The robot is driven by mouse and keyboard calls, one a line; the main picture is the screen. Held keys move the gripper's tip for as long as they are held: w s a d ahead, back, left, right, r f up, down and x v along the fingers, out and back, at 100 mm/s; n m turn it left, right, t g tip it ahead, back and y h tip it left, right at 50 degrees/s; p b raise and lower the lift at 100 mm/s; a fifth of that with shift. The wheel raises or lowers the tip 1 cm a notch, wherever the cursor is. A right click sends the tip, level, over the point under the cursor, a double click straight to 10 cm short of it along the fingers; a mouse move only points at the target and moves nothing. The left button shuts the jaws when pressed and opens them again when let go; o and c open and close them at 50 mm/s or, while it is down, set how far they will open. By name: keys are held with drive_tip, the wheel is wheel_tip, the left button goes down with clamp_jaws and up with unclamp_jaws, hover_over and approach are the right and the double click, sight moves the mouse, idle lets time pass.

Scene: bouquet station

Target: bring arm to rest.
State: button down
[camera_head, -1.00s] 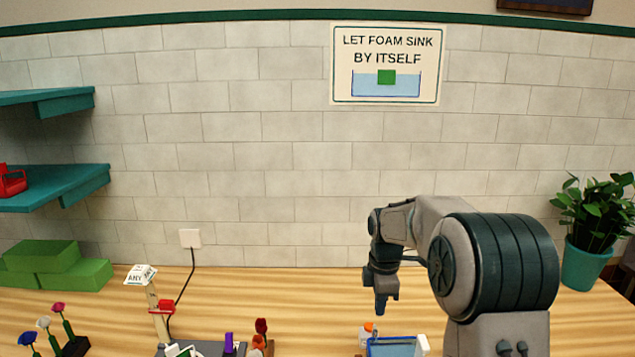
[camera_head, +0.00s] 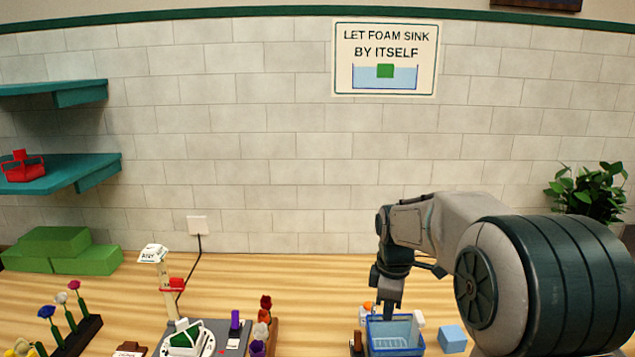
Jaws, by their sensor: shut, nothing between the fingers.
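My gripper (camera_head: 389,309) points down at the end of my arm, right of the middle of the picture. It is shut and holds nothing. Its tip shows in front of the back part of a blue basin (camera_head: 397,352) on the wooden bench; I cannot tell whether it is above the basin or behind its rim. My arm is bent, with its large dark-banded joint at the lower right hiding part of the bench.
A light blue block (camera_head: 452,338) sits right of the basin. A scale-like device (camera_head: 184,338), flower stands (camera_head: 75,338) and green foam bricks (camera_head: 62,250) are to the left. A teal shelf (camera_head: 65,174) holds a red item. The bench behind the basin is clear.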

drive_tip(key=s+f+m+t+b, duration=0.1)
drive_tip(key=s+f+m+b, duration=0.2)
drive_tip(key=s+m, duration=0.4)
drive_tip(key=s+f+m+t+b, duration=0.1)
drive_tip(key=s+f+m+b, duration=0.2)
drive_tip(key=s+m, duration=0.4)
drive_tip(key=s+b, duration=0.1)
drive_tip(key=s, duration=0.8)
drive_tip(key=shift+s+f, duration=0.15)
drive_tip(key=shift+s, duration=0.2)
